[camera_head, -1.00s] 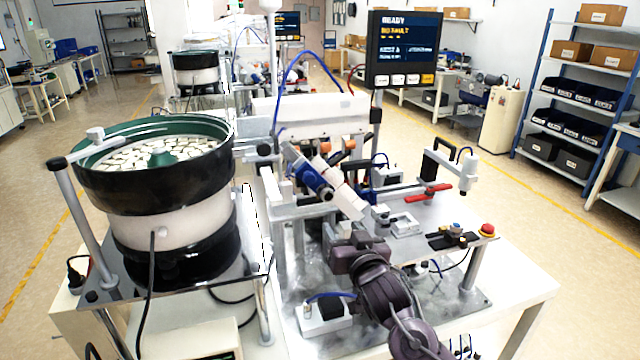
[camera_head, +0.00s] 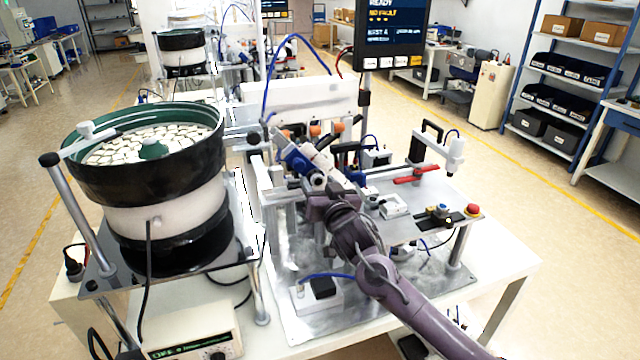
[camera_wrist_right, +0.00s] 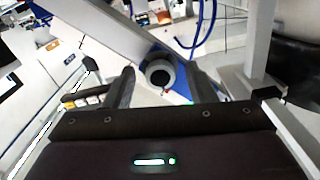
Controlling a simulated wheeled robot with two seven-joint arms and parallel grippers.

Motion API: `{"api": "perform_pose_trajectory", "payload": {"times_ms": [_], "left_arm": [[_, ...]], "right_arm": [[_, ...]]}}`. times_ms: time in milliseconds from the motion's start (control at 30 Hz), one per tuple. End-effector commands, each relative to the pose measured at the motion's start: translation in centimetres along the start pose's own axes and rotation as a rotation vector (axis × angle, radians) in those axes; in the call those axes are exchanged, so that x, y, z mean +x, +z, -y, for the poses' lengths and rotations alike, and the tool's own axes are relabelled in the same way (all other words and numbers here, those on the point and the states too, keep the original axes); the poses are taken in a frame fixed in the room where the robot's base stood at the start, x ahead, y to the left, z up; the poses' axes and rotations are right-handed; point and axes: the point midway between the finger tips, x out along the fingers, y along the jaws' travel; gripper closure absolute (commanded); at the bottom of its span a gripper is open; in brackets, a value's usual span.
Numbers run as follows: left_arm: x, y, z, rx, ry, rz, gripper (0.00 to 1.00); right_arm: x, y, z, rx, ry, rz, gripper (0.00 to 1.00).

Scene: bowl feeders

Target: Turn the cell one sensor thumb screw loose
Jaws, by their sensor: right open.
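In the wrist view, a round grey knob with a dark, hollow-looking end (camera_wrist_right: 160,73) sits in front of a blue part. It looks like the sensor thumb screw, but I cannot read any cell label. My right gripper (camera_wrist_right: 161,76) has its two dark fingers apart, one on each side of the knob; I see no clear contact. In the head view, my right gripper (camera_head: 322,198) is at the lower end of the tilted blue and white sensor assembly (camera_head: 300,165). My left gripper is not in view.
A large bowl feeder (camera_head: 150,205) full of pale parts stands at left. A red lever (camera_head: 416,175), a red button (camera_head: 473,210) and a grey fixture (camera_head: 393,207) are on the plate at right. A monitor (camera_head: 392,35) stands behind. A blue hose arches over the machine.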

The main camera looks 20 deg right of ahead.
Motion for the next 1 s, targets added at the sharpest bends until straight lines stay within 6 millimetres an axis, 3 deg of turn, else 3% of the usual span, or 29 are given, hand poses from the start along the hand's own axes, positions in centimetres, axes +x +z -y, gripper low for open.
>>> {"api": "perform_pose_trajectory", "payload": {"times_ms": [100,433,767,1000], "left_arm": [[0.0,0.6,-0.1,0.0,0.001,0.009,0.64],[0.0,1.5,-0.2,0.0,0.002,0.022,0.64],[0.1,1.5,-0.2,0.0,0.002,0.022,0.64],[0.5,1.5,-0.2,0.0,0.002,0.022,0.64]], "right_arm": [[0.0,0.0,0.0,0.0,0.0,0.0,0.52],[0.0,0.0,0.0,0.0,0.0,0.001,0.94],[0.0,0.1,0.0,-0.049,0.0,0.001,0.94],[0.0,0.1,-0.1,-0.201,0.001,0.001,0.94]]}}
